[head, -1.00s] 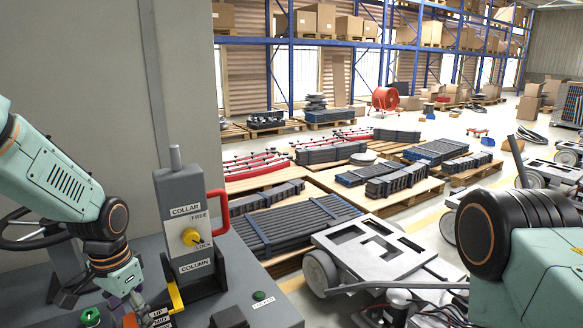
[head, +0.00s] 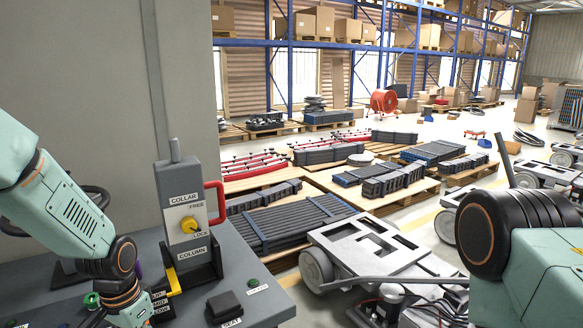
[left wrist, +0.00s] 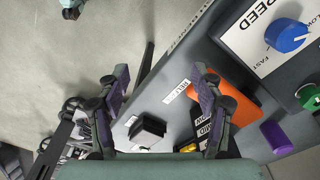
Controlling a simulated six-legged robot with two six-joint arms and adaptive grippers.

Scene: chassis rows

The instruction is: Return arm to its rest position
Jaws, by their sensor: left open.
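My left arm (head: 62,215) comes in from the left in the head view, its wrist low over the grey console (head: 262,309); its fingertips are not clearly visible there. In the left wrist view my left gripper (left wrist: 163,88) is open, its two purple-padded fingers apart with nothing between them. The console panel lies below and to the right of it. My right arm (head: 500,240) shows at the right edge of the head view; its gripper is out of view.
A grey column unit (head: 187,222) with a yellow knob, FREE/LOCK marks and a red handle (head: 216,203) stands close right of my left wrist. A black block (head: 224,305) sits beside it. The wrist view shows a blue SPEED knob (left wrist: 287,35) and a purple knob (left wrist: 277,137).

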